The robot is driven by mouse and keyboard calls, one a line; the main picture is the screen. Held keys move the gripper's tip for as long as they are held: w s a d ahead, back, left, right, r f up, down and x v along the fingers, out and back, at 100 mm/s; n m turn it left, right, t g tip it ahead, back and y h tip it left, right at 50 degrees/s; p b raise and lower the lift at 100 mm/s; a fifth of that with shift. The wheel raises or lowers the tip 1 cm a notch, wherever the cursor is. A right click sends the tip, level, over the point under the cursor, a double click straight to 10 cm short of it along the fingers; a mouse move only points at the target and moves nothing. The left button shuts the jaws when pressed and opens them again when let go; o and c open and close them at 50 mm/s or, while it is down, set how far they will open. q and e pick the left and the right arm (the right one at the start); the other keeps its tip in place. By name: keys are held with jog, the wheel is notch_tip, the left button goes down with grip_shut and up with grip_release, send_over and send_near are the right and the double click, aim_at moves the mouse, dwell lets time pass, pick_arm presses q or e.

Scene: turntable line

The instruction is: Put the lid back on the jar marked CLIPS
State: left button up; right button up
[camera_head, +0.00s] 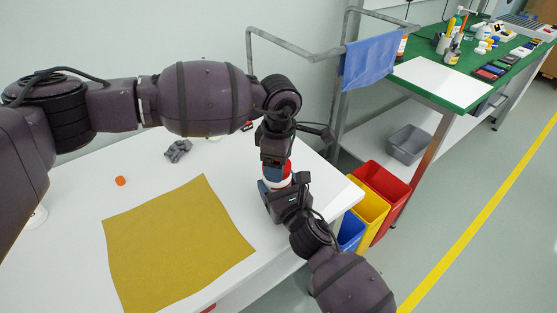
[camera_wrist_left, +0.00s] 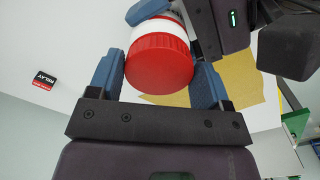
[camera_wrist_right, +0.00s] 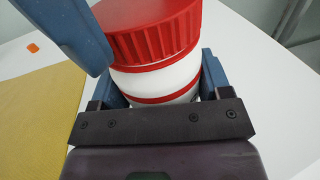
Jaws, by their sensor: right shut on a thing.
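A white jar with red bands (camera_wrist_right: 160,82) stands upright between the fingers of my right gripper (camera_head: 283,190), which is shut on its body. A ribbed red lid (camera_wrist_left: 160,62) sits on top of the jar; whether it is screwed tight I cannot tell. My left gripper (camera_wrist_left: 158,85) comes from above with its blue fingers apart, one on each side of the lid, very close to it. The lid also shows in the right wrist view (camera_wrist_right: 150,30). In the head view the grippers mostly hide the jar (camera_head: 279,176). No CLIPS marking is readable.
A mustard mat (camera_head: 175,245) lies on the white table (camera_head: 75,195). An orange cap (camera_head: 120,181), a crumpled grey cloth (camera_head: 178,150) and a small RELAY box (camera_wrist_left: 43,80) lie beyond it. Red, yellow and blue bins (camera_head: 380,190) stand past the table's right edge.

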pick_arm(q)
jog(key=o, duration=0.4)
jog(key=shift+o, duration=0.2)
notch_tip(320, 180, up, 12)
dwell(0.4)
pick_arm(e)
jog(key=o, duration=1.8)
